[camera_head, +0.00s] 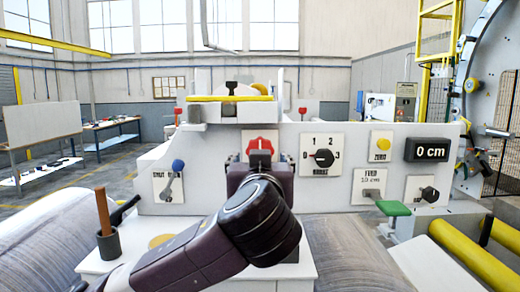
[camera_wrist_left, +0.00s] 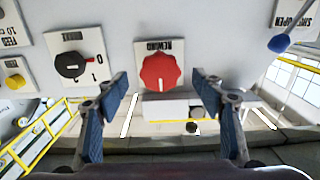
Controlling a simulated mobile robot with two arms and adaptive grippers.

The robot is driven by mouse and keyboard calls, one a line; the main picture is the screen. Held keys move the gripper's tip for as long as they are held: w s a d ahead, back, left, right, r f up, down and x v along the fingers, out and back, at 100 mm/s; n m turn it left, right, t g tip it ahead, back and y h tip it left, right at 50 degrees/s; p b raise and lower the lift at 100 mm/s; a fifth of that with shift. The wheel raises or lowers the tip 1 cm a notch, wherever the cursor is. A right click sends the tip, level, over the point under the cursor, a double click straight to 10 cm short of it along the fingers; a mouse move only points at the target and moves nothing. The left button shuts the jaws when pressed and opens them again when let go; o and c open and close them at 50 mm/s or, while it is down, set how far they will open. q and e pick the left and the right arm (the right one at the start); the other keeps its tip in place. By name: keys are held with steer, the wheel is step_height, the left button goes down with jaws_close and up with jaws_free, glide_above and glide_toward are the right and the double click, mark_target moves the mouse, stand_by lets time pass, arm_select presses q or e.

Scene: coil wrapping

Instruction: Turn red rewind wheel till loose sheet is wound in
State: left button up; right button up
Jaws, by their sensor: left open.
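The red rewind wheel (camera_head: 262,142) sits on a white plate on the grey machine panel. In the left wrist view the wheel (camera_wrist_left: 160,72) shows whole, with a scalloped rim and a white mark, under an upside-down REWIND label. My left gripper (camera_wrist_left: 160,82) is open, with one finger on each side of the wheel and a gap to both. In the head view the gripper (camera_head: 260,162) is in front of the wheel and hides its lower part. I cannot tell which surface is the loose sheet. My right gripper is not in view.
The panel also carries a blue-tipped lever (camera_head: 172,180), a black dial (camera_head: 323,158), a yellow button (camera_head: 383,144), a green-handled lever (camera_head: 392,207) and a 0 cm display (camera_head: 431,149). A grey cup with a brown stick (camera_head: 104,212) stands at lower left. Large wrapped rolls (camera_head: 365,245) lie in front.

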arm_select(q)
steer(key=w+p, duration=0.2)
steer(key=w, duration=0.1)
steer(key=w+p, duration=0.2)
steer(key=shift+w+r, duration=0.2)
steer(key=shift+r, duration=0.15)
steer(key=shift+w+f, duration=0.15)
steer(key=shift+w, duration=0.2)
steer(key=shift+s, duration=0.1)
steer(key=c, duration=1.2)
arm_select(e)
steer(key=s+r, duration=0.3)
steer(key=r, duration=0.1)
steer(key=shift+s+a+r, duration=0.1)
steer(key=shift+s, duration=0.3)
